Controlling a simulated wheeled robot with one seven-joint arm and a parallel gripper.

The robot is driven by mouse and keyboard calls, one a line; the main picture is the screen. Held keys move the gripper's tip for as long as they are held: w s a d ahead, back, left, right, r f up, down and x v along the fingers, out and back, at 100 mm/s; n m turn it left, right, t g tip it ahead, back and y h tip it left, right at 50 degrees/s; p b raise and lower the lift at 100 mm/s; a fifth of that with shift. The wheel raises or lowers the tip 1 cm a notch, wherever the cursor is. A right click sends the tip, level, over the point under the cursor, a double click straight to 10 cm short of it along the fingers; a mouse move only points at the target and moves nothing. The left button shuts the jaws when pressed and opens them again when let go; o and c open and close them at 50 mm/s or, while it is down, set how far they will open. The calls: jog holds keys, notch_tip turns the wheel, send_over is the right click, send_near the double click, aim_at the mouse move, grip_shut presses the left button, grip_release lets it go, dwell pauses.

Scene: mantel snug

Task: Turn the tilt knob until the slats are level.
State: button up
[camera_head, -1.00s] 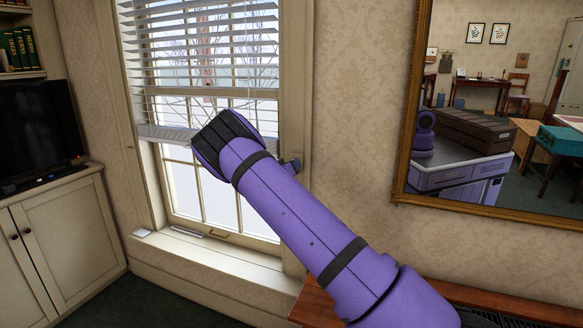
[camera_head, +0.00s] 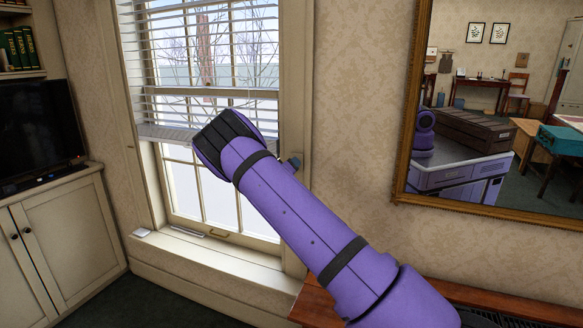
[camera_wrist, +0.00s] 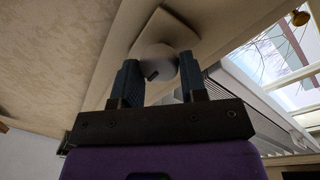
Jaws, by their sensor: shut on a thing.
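In the wrist view, the tilt knob (camera_wrist: 153,54) is a pale round knob with a dark mark, standing out from a cream plate (camera_wrist: 172,24). My gripper (camera_wrist: 159,72) is shut on it, one dark blue finger on each side. In the head view, my purple forearm hides the knob and most of the gripper. The blind's white slats (camera_head: 207,58) cover the upper window. They look thin and nearly edge-on, with bare trees showing through the gaps. Whether they are exactly level I cannot tell.
The window sill (camera_head: 215,252) runs below the blind. A gold-framed mirror (camera_head: 408,135) hangs on the wall at right, and a reddish wooden top (camera_head: 312,302) lies under my arm. A cabinet (camera_head: 62,235) with a dark screen (camera_head: 38,130) stands at left.

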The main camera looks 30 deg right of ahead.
jog(key=o, duration=0.9)
jog(key=v, duration=1)
jog(key=shift+s+a, duration=0.3)
